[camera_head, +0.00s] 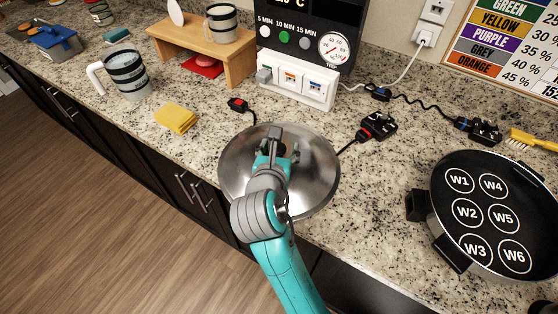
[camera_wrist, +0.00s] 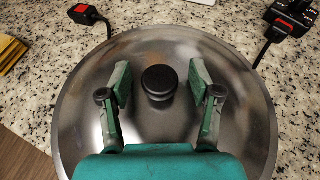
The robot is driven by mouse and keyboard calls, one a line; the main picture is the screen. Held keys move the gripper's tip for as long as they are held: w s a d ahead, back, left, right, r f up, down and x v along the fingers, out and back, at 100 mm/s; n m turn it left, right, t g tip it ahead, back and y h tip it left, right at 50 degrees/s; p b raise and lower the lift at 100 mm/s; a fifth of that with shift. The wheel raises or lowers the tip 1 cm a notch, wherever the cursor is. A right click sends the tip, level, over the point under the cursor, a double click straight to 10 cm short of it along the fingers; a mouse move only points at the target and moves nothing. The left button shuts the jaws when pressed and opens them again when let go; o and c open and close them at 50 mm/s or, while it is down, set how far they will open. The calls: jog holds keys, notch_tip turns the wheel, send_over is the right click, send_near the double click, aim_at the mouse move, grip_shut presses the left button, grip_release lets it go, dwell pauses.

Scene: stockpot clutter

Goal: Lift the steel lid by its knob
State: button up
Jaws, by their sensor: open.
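The steel lid (camera_head: 315,185) is a shiny round disc near the front edge of the granite counter. In the wrist view the lid (camera_wrist: 165,42) fills most of the picture. Its black knob (camera_wrist: 159,82) stands near the middle, between the two fingers and a little beyond them, with a gap on each side. My gripper (camera_wrist: 159,88) is open and empty over the lid. In the head view my gripper (camera_head: 277,143) covers most of the knob. What is under the lid is hidden.
A black pan (camera_head: 490,215) with numbered circles stands to the right. A yellow sponge (camera_head: 176,118) and a striped mug (camera_head: 126,74) are to the left. A timer panel (camera_head: 300,50), a wooden stand (camera_head: 205,46) and black cables with plugs (camera_head: 377,127) lie behind.

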grip_shut()
